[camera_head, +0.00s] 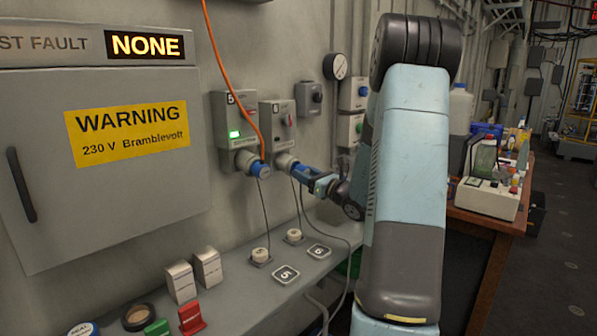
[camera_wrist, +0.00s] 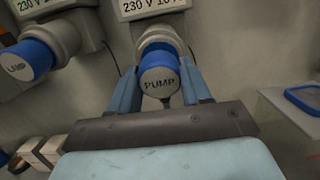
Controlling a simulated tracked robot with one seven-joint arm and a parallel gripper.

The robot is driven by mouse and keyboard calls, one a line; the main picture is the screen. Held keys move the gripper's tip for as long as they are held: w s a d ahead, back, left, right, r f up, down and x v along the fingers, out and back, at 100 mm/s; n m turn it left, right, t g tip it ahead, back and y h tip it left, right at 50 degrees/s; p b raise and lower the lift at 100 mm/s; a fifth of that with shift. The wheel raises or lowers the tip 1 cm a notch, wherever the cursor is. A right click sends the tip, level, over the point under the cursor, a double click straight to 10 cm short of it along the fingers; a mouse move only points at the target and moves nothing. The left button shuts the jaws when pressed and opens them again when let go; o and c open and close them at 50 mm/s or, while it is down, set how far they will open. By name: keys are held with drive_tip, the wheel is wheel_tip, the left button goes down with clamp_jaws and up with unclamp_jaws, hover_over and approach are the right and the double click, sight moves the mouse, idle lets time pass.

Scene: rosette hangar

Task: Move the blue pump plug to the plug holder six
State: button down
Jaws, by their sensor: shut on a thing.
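The blue pump plug (camera_wrist: 160,80), marked PUMP, sits at the grey socket of wall box 6 (camera_head: 277,125). The two blue fingers of my gripper (camera_wrist: 161,88) are closed on either side of the plug; in the head view my gripper (camera_head: 314,180) reaches it from the right. I cannot tell how deep the plug sits in the socket. Plug holder six, a round white-topped holder (camera_head: 294,236), stands on the shelf below by the plate marked 6 (camera_head: 319,252).
A second blue plug (camera_head: 261,170) is in wall box 5 (camera_head: 234,120), with a green light lit. An orange cable hangs before it. Holder five (camera_head: 260,255) stands on the shelf near plate 5 (camera_head: 286,275). White boxes (camera_head: 207,267) and a red item (camera_head: 191,318) are at left.

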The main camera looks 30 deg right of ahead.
drive_tip(key=shift+v, duration=2.45)
